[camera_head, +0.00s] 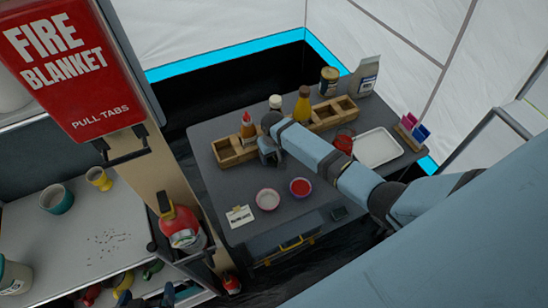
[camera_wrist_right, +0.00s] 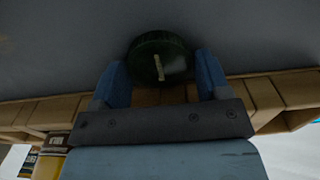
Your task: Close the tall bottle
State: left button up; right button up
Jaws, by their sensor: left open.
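A tall yellow bottle (camera_head: 303,104) stands upright in the wooden rack; its top looks narrow, and whether a lid is on it is too small to tell. A bottle with a white top (camera_head: 275,102) and a bottle with an orange-red top (camera_head: 248,128) stand to its left. My right gripper (camera_head: 268,152) is over the table in front of the rack. In the right wrist view, a round dark green lid (camera_wrist_right: 150,50) with a pale mark sits between the fingertips (camera_wrist_right: 160,72), which appear closed against its sides. My left gripper (camera_head: 147,297) is open at the bottom edge, partly cut off.
The wooden rack (camera_head: 328,113) runs along the table's back. A white tray (camera_head: 378,148) lies at right, beside pink and blue items (camera_head: 413,126). A pink-rimmed bowl (camera_head: 267,199) and a red bowl (camera_head: 300,187) stand in front. A fire extinguisher (camera_head: 181,226) is left of the table.

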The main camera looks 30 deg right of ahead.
jog(key=c, duration=0.5)
jog(key=shift+o, duration=0.2)
jog(key=shift+r, duration=0.1)
notch_tip(320, 180, up, 20)
dwell(0.5)
